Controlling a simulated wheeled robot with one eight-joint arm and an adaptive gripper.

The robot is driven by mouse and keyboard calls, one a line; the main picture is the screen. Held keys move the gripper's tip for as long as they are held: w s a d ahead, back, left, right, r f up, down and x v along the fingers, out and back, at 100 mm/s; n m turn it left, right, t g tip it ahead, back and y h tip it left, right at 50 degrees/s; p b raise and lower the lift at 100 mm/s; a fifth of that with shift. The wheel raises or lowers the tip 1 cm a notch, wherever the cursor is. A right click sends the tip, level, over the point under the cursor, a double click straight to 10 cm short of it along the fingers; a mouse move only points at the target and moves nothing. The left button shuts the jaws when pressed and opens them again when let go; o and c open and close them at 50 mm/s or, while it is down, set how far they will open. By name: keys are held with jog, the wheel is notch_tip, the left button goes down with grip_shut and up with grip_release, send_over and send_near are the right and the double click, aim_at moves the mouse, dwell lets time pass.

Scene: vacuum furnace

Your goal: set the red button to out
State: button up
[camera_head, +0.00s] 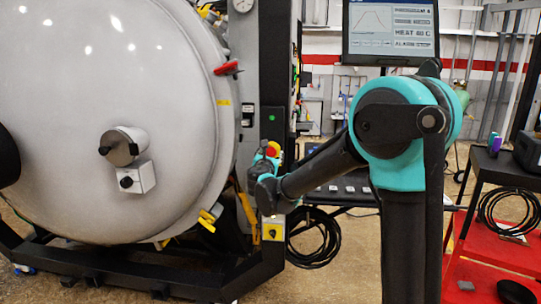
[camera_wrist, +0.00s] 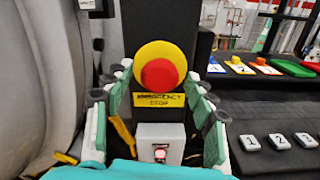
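The red button (camera_wrist: 160,73) is a round red mushroom head on a yellow disc, above a yellow label reading "EMERGENCY STOP". It is mounted on a dark post. In the head view a bit of the red button (camera_head: 273,148) shows above my gripper (camera_head: 267,163), which hides the rest. In the wrist view my gripper (camera_wrist: 158,76) is open, with one finger on each side of the button. The fingers appear apart from it, with nothing between them but the button straight ahead. I cannot tell whether the button is pressed in or out.
The big grey furnace door (camera_head: 100,110) fills the left. A dark console with several white keys (camera_wrist: 280,141) lies to the right. A monitor (camera_head: 391,32) stands behind my arm.

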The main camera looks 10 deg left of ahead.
grip_shut()
jog(key=shift+s, duration=0.8)
jog(key=shift+o, duration=1.2)
grip_release()
jog(key=shift+s, duration=0.15)
jog(key=s, duration=1.1)
jog(key=shift+s+a, duration=0.25)
jog(key=shift+s, duration=0.15)
